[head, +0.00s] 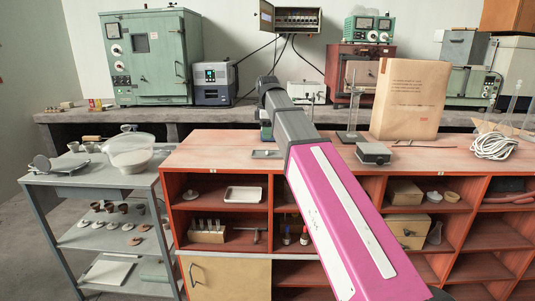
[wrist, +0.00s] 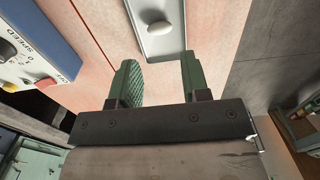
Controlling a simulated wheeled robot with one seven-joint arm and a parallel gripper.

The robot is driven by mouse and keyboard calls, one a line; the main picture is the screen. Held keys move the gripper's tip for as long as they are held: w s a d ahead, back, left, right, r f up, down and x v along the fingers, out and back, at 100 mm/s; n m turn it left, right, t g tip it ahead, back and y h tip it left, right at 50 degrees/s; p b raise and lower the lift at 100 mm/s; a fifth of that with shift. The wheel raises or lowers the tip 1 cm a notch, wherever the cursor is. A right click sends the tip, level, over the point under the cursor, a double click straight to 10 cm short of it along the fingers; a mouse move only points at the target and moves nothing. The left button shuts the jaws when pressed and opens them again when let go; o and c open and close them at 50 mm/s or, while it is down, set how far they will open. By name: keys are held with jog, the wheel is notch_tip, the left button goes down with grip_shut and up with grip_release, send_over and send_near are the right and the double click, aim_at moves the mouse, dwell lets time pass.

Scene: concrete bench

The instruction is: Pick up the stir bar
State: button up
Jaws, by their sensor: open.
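The stir bar (wrist: 159,27) is a small white rounded piece lying in a shallow grey tray (wrist: 163,47) in the wrist view. In the head view the same small tray (head: 266,154) sits on the red bench top, left of my arm; the bar is too small there to make out clearly. My gripper (wrist: 160,72) is open, with its two green fingers apart and nothing between them. In the wrist view the tray lies beyond the fingertips, with the bar roughly in line with the gap. My gripper is mostly hidden behind my arm in the head view.
A device with a "SPEED" dial (wrist: 38,55) stands close left of my gripper in the wrist view. Right of my arm are a retort stand (head: 351,137), a grey box (head: 373,152) and a large paper bag (head: 409,98). A grey cart (head: 60,180) stands at the left.

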aim_at(268, 153)
jog(key=shift+f, duration=3.75)
jog(key=c, duration=0.6)
